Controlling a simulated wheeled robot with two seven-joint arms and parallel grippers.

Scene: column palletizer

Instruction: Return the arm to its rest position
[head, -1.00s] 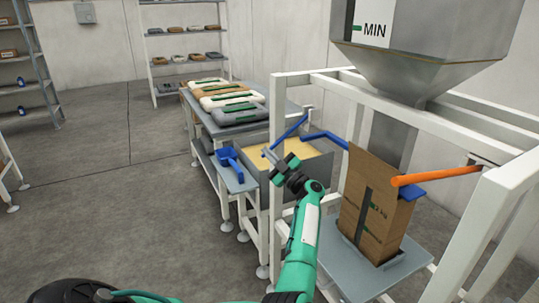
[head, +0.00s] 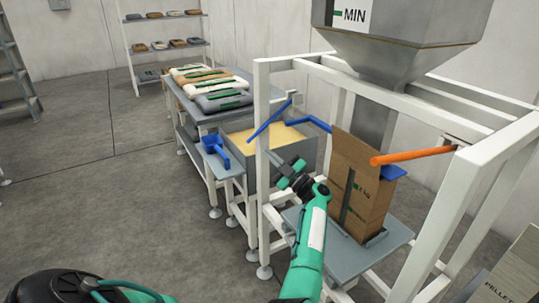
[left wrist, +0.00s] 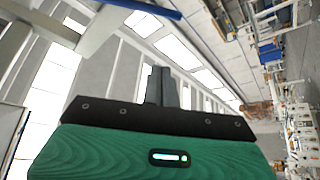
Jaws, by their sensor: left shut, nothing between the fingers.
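My left gripper (head: 288,173) shows in the head view, on the green arm that rises from the bottom middle. It is shut and empty, in front of the white frame's front post and left of the brown paper bag. In the left wrist view its dark fingers (left wrist: 161,86) are together with nothing between them, and the view beyond is of ceiling panels and walls. My right gripper is not in view; a black and green part of my own body shows at the bottom left.
The white frame (head: 262,150) holds the hopper (head: 400,30) and an orange bar (head: 415,156). The brown bag (head: 362,195) stands upright on a grey platform. The floor at left is clear.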

